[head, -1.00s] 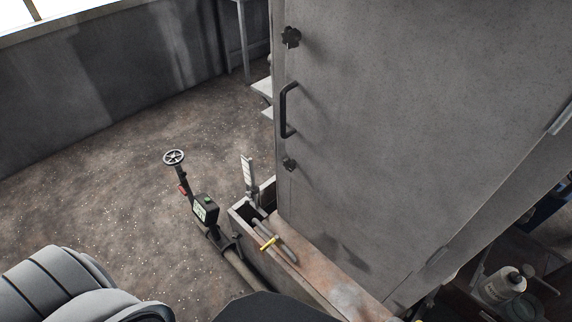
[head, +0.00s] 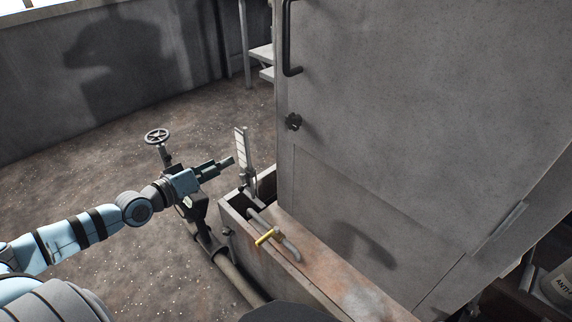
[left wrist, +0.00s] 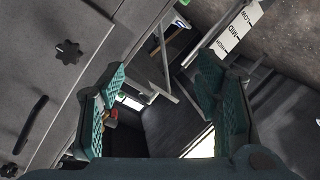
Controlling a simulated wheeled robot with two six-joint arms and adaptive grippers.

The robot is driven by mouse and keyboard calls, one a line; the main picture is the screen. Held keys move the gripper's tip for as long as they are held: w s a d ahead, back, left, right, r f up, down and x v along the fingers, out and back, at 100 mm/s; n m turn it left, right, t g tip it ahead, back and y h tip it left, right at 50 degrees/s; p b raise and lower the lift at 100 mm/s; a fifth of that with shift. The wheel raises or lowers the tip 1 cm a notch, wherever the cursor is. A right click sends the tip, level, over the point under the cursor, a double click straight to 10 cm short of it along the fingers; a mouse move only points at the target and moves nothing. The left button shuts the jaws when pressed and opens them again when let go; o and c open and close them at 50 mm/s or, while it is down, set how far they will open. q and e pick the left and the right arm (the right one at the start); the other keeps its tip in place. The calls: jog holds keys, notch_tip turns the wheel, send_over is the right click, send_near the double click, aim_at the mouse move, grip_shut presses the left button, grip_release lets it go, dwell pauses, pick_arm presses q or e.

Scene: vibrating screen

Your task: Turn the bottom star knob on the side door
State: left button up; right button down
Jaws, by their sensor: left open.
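The bottom star knob (head: 293,121) is dark and sits near the left edge of the grey side door (head: 400,110), below a black handle (head: 290,45). In the left wrist view the picture is turned over, and the star knob (left wrist: 68,52) shows at upper left with the handle (left wrist: 32,125) below it. My left gripper (head: 229,162) is in front of the white level gauge, to the left of the knob and lower in the picture. It also shows in the left wrist view (left wrist: 165,95) with its green pads wide apart and nothing between them. The knob is outside the fingers.
A handwheel (head: 157,136) on a post stands behind my left arm. In the left wrist view, the gauge (left wrist: 238,25) reads LOW, MID, HIGH. Open floor lies left.

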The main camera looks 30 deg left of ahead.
aim_at(290, 123)
pick_arm(q)
jog(key=d+r+n+t+h+p, duration=0.2)
jog(key=d+r+n+h, duration=0.1)
jog(key=d+r+n, duration=0.6)
jog(key=shift+m, duration=0.4)
jog(key=p+x, duration=0.2)
jog(key=x, duration=0.4)
jog(key=p+x, duration=0.1)
jog(key=x, duration=0.6)
jog(key=shift+f+p, duration=0.2)
jog(key=shift+p, duration=0.2)
jog(key=shift+w+d, duration=0.25)
jog(key=shift+w, duration=0.15)
pick_arm(e)
jog(key=r, duration=0.2)
jog(key=a+r, duration=0.1)
jog(key=r, duration=0.1)
jog(key=shift+s+a, duration=0.1)
jog(key=shift+s, duration=0.25)
pick_arm(q)
jog(key=shift+c, duration=0.6)
jog(key=c, duration=1)
